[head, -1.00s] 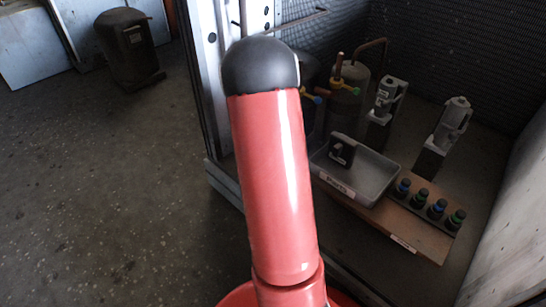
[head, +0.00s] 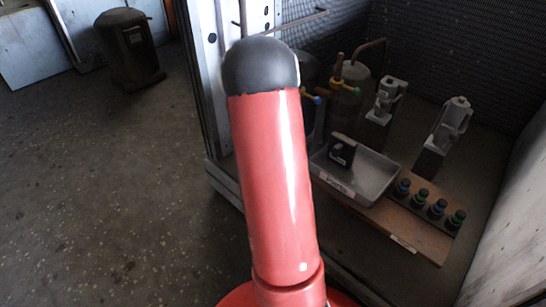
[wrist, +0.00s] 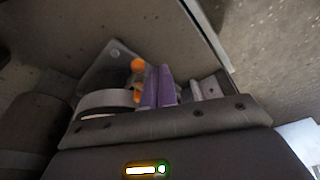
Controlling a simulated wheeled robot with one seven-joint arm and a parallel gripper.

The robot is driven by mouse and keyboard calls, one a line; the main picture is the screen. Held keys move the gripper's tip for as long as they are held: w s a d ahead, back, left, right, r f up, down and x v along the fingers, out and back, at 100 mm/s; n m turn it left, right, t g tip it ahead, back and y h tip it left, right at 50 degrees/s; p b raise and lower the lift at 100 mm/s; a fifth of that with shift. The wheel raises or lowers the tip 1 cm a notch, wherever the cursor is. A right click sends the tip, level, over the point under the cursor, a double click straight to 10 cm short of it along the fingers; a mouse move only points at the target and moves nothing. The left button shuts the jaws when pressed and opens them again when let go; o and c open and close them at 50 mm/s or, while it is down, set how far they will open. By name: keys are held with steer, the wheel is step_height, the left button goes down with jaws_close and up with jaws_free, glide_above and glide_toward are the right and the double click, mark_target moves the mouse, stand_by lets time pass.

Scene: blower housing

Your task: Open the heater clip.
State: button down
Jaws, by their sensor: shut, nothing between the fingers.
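In the wrist view, my gripper (wrist: 157,86) shows as two purple fingers side by side, shut and empty. An orange part (wrist: 138,66) sits just left of the fingertips, with more orange lower beside the left finger. I cannot tell for certain whether this orange part is the heater clip. A dark plate with a bolt (wrist: 113,54) lies behind it, and a pale curved band (wrist: 104,99) is to the left. In the head view my red arm covers the middle, and neither my gripper nor the clip can be made out.
In the head view, a grey tray (head: 374,180) holds a black block (head: 342,151). A brown board (head: 417,228) carries several dark capped bottles. A metal cylinder (head: 347,105) with yellow-handled valves and two grey fixtures stand behind. A mesh wall closes the back.

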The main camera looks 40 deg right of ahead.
steer(key=shift+f, duration=0.15)
stand_by(0.3)
step_height(320, 180, down, 3)
steer(key=b, duration=0.3)
stand_by(0.4)
steer(key=shift+s+d, duration=0.1)
steer(key=shift+d, duration=0.1)
